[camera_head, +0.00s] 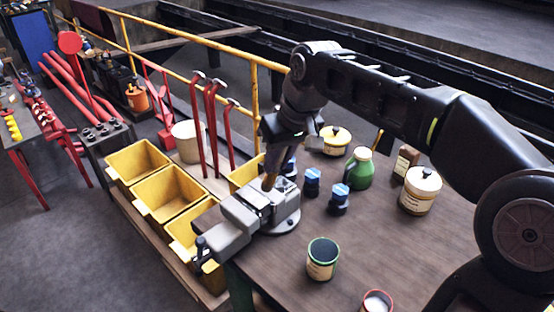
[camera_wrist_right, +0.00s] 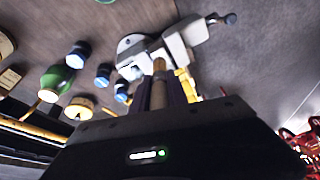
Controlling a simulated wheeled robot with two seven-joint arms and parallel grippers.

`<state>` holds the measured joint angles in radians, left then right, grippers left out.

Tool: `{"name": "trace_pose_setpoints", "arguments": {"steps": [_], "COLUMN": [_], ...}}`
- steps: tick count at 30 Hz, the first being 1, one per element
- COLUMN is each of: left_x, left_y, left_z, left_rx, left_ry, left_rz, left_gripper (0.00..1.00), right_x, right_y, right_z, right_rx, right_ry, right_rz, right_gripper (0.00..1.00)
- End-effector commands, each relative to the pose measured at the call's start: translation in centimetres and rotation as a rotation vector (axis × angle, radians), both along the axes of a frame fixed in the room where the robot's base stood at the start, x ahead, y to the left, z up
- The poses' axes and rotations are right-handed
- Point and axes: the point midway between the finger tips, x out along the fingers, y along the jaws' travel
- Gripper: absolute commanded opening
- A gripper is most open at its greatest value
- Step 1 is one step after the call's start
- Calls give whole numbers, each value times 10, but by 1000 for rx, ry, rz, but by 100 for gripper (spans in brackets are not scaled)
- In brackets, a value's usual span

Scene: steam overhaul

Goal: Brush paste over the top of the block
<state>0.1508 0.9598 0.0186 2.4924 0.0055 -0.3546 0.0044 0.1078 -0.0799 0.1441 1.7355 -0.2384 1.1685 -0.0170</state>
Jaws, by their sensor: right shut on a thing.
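My right gripper (camera_head: 272,172) points down above the grey bench vise (camera_head: 232,232) and is shut on a brush (camera_head: 269,183), whose brownish lower part shows below the fingers. In the right wrist view the brush (camera_wrist_right: 159,72) stands between the two fingers, with the vise (camera_wrist_right: 182,42) just beyond it. The brush end is close to the vise jaws. I cannot tell whether it touches anything. The block cannot be made out clearly from the grey vise jaws. My left gripper is not in view.
A red-rimmed can (camera_head: 376,303) stands at the front edge. Blue-capped bottles (camera_head: 338,200), a green jug (camera_head: 358,170) and a lidded white pot (camera_head: 420,192) stand right of the vise. Yellow bins (camera_head: 168,193) are on the left. The table middle (camera_head: 380,240) is clear.

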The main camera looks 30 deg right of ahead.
Motion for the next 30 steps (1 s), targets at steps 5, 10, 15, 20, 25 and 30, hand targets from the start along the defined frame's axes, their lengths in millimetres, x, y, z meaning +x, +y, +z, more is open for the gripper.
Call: {"name": "trace_pose_setpoints", "arguments": {"steps": [5, 10, 15, 20, 25, 30], "left_x": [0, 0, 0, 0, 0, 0], "left_y": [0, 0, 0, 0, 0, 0], "left_z": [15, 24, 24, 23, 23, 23], "left_rx": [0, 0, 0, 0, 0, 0], "left_ry": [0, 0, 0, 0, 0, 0], "left_rz": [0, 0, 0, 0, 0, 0], "left_gripper": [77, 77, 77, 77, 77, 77], "right_x": [0, 0, 0, 0, 0, 0], "right_y": [0, 0, 0, 0, 0, 0], "right_z": [17, 29, 29, 29, 29, 29], "right_rx": [0, 0, 0, 0, 0, 0], "right_ry": [-1, -1, -1, -1, -1, -1], "right_rz": [0, 0, 0, 0, 0, 0], "right_gripper": [0, 0, 0, 0, 0, 0]}}
